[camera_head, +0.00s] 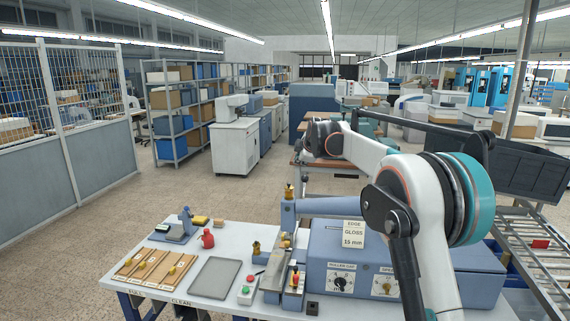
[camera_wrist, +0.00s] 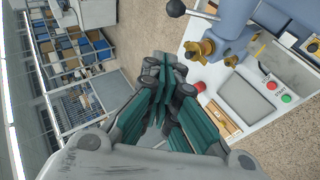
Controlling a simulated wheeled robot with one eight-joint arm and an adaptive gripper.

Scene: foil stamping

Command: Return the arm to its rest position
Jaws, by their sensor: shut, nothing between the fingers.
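My gripper (camera_wrist: 165,85) is shut and empty in the wrist view, its dark green-and-grey fingers close together. My white arm (camera_head: 432,195) with black and teal joints rises from the lower right of the head view, bends over the blue machine and reaches away toward the room. Its far end is up in the air beyond the table; the fingers cannot be made out there. In the wrist view the floor and shelves lie beyond the fingers, and the white table is at the right.
The blue stamping machine (camera_head: 330,246) stands on the white table (camera_head: 222,262), below my arm. A grey tray (camera_head: 214,277), wooden strips (camera_head: 150,268) and a red object (camera_head: 207,238) lie at its left. A roller conveyor (camera_head: 530,262) is at right. Open floor lies left.

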